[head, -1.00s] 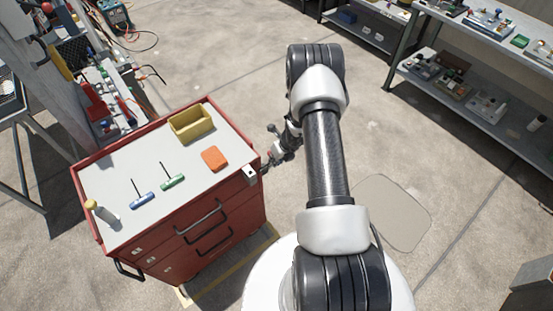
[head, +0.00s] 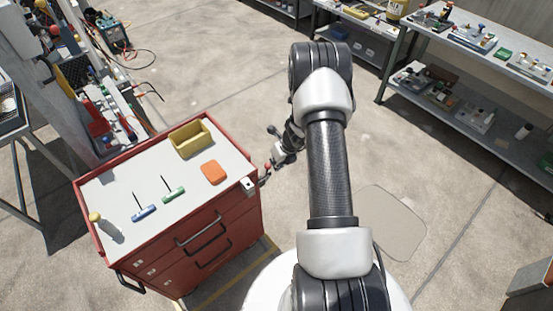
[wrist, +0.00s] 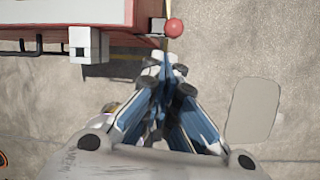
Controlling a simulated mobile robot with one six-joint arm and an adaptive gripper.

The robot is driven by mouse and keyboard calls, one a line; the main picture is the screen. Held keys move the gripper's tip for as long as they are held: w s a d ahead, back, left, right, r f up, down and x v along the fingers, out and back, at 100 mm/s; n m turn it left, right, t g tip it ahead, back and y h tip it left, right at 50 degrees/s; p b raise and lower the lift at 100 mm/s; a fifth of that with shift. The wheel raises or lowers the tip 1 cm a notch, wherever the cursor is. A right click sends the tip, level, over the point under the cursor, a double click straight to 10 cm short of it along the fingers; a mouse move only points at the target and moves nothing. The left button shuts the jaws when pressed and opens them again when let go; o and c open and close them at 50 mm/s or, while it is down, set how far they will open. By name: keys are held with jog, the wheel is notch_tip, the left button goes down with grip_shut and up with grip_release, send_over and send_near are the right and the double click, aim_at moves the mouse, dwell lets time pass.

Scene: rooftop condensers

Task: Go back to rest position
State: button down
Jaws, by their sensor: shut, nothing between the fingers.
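My gripper shows in the wrist view (wrist: 165,72) with its blue and grey fingers together and nothing between them. It points at the floor beside the red tool cart (head: 217,228), whose edge also shows in the wrist view (wrist: 60,14). A red ball (wrist: 174,27) sits just beyond the fingertips, off the cart's side, apart from them in the picture. In the head view, my arm reaches forward and its wrist end is partly hidden behind the upper link, right of the cart.
On the cart top are a yellow bin (head: 191,139), an orange block (head: 214,172), green (head: 174,194) and blue (head: 143,213) T-handled tools, and a yellow-capped bottle (head: 108,228). A white box (head: 249,185) is at its corner. Shelves (head: 455,100) stand right; the middle floor is open.

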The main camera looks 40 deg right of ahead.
jog(key=shift+w+d+r, duration=0.1)
jog(key=shift+r, duration=0.3)
jog(key=w+a+r+n+t+b, duration=0.1)
jog(key=w+a+r+n, duration=0.1)
jog(key=a+r+n, duration=0.3)
jog(key=w+a+r+n+b, duration=0.2)
jog(key=a+r+n, duration=0.1)
jog(key=r, duration=0.5)
jog(key=s+a+r+n+y+b, duration=0.25)
jog(key=s+a+r+n, duration=0.35)
jog(key=a+r+n, duration=0.6)
jog(key=s+a+r+n+h+b, duration=0.1)
jog(key=s+a+r+n, duration=0.2)
jog(key=s+n, duration=0.15)
jog(key=s+a+r+n+h+b, duration=0.1)
jog(key=s+a+r+n+b, duration=0.15)
jog(key=s, duration=0.25)
jog(key=s+n+h+b, duration=0.1)
jog(key=s+n+b, duration=0.1)
jog(key=s+n, duration=0.8)
jog(key=s+f, duration=0.1)
jog(key=s, duration=0.3)
jog(key=shift+s+n, duration=0.2)
jog(key=shift+n, duration=0.1)
